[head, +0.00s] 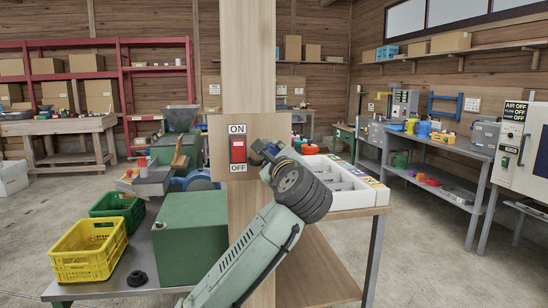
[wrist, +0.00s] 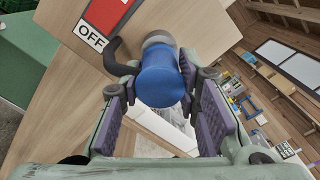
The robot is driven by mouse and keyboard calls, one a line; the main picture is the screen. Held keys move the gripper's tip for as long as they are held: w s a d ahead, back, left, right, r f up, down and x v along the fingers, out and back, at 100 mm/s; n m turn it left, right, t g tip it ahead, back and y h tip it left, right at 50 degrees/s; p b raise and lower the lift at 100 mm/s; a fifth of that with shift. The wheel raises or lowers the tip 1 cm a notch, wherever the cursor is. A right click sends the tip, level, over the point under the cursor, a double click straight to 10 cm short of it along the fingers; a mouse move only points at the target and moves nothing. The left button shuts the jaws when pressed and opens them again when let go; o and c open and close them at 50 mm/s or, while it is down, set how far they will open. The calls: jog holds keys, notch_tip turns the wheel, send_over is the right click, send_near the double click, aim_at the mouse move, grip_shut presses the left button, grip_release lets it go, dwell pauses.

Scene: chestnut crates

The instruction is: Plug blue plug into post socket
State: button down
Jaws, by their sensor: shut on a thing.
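The blue plug (wrist: 161,82) is between the purple-padded fingers of my gripper (wrist: 160,88) in the wrist view. My gripper is shut on it. A grey round part (wrist: 158,39) shows just beyond the plug, against the wooden post (wrist: 62,100). I cannot tell whether this is the post socket or the plug's own front, nor whether the plug is seated. A dark curved piece (wrist: 116,48) is beside it. In the head view my gripper (head: 262,150) is at the right side of the post (head: 247,70), and the socket is hidden.
A red ON/OFF switch (head: 238,149) is on the post, close to my gripper. A bench with a green box (head: 190,235) and a yellow crate (head: 88,268) is at the left. A white divided tray (head: 345,200) lies behind my arm. Open floor shows at the right.

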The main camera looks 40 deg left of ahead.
jog(key=shift+x, duration=0.9)
jog(key=c, duration=1.1)
grip_release()
jog(key=v, duration=1.2)
